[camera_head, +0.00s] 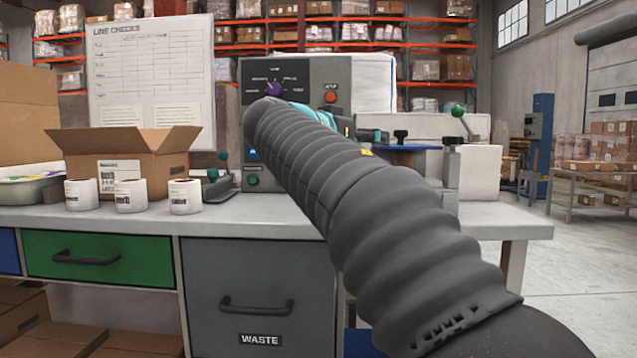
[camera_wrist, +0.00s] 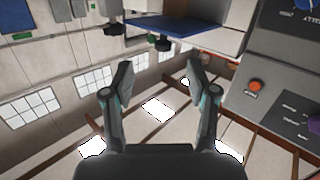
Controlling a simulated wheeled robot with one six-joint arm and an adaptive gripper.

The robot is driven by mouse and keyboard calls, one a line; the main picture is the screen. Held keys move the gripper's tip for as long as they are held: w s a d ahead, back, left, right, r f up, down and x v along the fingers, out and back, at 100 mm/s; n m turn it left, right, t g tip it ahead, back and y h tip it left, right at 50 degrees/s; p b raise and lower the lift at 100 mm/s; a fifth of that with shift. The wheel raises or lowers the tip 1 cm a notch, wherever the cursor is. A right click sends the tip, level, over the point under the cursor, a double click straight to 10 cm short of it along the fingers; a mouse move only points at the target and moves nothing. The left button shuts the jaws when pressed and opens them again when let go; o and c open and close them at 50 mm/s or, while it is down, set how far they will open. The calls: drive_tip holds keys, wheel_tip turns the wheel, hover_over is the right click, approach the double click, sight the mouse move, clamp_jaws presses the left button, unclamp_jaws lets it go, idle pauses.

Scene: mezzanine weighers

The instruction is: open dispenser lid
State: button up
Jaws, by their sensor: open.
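No part is clearly recognisable as the dispenser lid. A flat blue plate (camera_head: 408,148) with black knobs lies beyond my arm, right of the control panel. A blue plate with black knobs also shows at the top of the wrist view (camera_wrist: 160,34), beyond my fingertips and apart from them. I cannot tell whether it belongs to the dispenser. My gripper (camera_wrist: 158,78) is open, with nothing between its fingers. In the head view my arm hides most of the gripper.
The grey control panel (camera_head: 352,76) has a purple knob (camera_head: 274,88) and an orange button (camera_head: 331,97). On the bench (camera_head: 262,213) stand an open carton (camera_head: 120,150) and white label rolls (camera_head: 131,195). Below are a green drawer (camera_head: 140,262) and a grey WASTE drawer (camera_head: 225,270).

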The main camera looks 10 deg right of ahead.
drive_tip(key=s+a+f+n+g+y+p, duration=0.1)
drive_tip(key=s+a+f+n+y+p, duration=0.1)
drive_tip(key=s+f, duration=0.7)
drive_tip(key=s+a+f+n+g+y+p, duration=0.1)
drive_tip(key=s+a+f+n+y+p, duration=0.2)
drive_tip(key=s+f+y, duration=0.4)
drive_tip(key=s+a+f+n+y+p, duration=0.2)
drive_tip(key=s+f+n+y+p, duration=0.2)
drive_tip(key=s+f, duration=0.8)
wheel_tip(320, 180, down, 4)
drive_tip(key=shift+s+a+n+g+y, duration=0.2)
drive_tip(key=shift+s+n+g+y, duration=0.2)
drive_tip(key=shift+n, duration=0.3)
drive_tip(key=shift+s+a+f+y, duration=0.3)
drive_tip(key=shift+s+a+f, duration=0.2)
drive_tip(key=shift+s+f, duration=0.25)
drive_tip(key=c, duration=0.5)
drive_tip(key=shift+f, duration=0.15)
clamp_jaws()
drive_tip(key=shift+a, duration=0.15)
